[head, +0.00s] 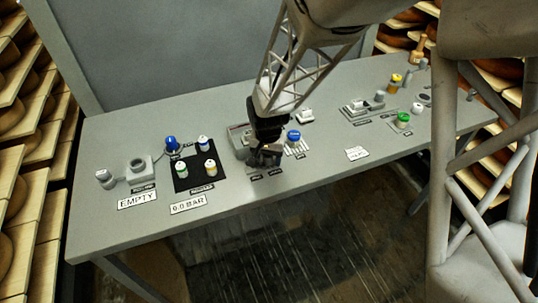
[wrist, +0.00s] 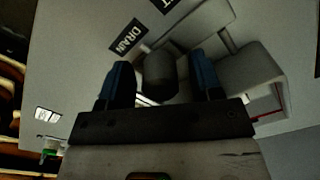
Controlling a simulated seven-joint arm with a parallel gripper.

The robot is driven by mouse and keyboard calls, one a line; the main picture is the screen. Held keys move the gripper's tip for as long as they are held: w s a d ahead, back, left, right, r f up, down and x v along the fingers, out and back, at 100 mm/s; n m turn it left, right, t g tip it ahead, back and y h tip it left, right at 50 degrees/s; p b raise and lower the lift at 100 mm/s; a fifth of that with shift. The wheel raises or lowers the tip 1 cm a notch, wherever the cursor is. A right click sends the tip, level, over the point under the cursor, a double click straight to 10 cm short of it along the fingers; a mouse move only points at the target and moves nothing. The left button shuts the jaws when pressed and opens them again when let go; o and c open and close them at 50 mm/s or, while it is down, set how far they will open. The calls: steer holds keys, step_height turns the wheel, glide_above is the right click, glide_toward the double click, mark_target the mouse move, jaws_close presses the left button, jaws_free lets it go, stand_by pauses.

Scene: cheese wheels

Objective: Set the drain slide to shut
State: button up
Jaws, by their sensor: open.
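My gripper (head: 264,157) is over the front middle of the grey bench in the head view and hides most of the drain slide there. In the wrist view a dark grey round knob (wrist: 160,72) stands between the two blue-tipped fingers of my gripper (wrist: 162,82). The fingers are open, one on each side of the knob; I cannot tell whether either touches it. A second label (wrist: 166,3), cut off at the top edge, shows a final T. Which end the slide stands at is unclear.
A blue knob (head: 293,135) stands close right of my gripper. To the left are a black panel (head: 183,153) with several capped pieces, and signs reading EMPTY (head: 137,200) and 0.0 BAR (head: 188,204). More fittings stand at the right. The front middle-right of the bench (head: 325,163) is mostly bare.

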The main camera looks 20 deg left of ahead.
jaws_close()
steer(key=shift+s+a, duration=1.55)
steer(key=shift+a, duration=0.05)
jaws_free()
steer(key=shift+r, duration=0.15)
step_height(320, 180, up, 8)
steer(key=shift+f, duration=0.2)
